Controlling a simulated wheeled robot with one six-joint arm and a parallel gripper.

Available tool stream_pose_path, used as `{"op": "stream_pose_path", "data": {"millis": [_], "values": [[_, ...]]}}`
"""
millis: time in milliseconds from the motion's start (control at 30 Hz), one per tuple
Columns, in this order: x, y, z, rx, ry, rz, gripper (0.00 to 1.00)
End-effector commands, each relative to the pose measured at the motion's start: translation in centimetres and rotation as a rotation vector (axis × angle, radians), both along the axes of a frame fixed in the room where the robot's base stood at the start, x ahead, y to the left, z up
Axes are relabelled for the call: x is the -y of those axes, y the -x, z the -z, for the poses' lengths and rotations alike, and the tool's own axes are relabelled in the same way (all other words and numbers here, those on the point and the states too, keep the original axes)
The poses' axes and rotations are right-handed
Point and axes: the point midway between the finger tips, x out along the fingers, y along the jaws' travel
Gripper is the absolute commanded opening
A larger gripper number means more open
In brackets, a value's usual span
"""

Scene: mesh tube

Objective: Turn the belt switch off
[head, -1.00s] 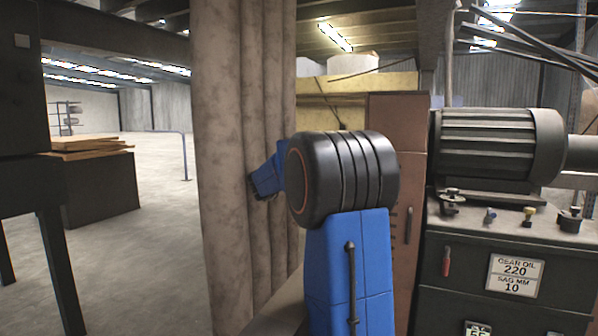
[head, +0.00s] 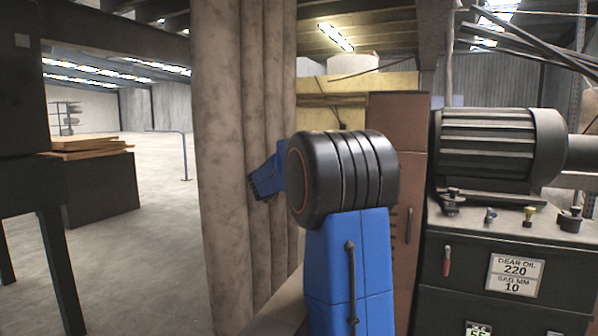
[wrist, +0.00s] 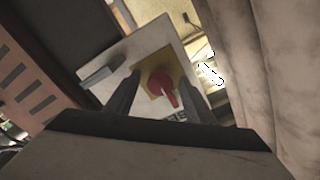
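The switch is a red rotary knob (wrist: 163,84) on a yellow square plate (wrist: 147,82), fixed to a pale grey panel (wrist: 110,58) in the wrist view. The knob's handle points down and slightly right in that picture. My gripper (wrist: 158,72) is open, its two dark fingers apart on either side of the knob. I cannot tell whether either finger touches it. In the head view my blue and black arm blocks the view of the gripper and switch.
A mottled beige column (head: 240,120) stands close on the left, beside my arm. A machine with a ribbed motor (head: 490,145) on a black cabinet (head: 460,290) is at right. A brown cabinet (head: 397,110) stands behind my arm. Open floor (head: 150,235) lies at left.

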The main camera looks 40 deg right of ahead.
Motion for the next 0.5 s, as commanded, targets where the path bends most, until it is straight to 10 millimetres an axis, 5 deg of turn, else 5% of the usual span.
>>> {"op": "stream_pose_path", "data": {"millis": [267,500], "values": [[-0.3,0.1,-0.1,0.001,0.001,0.000,0.49],[-3.3,1.3,-0.2,0.002,0.001,-0.002,0.49]]}}
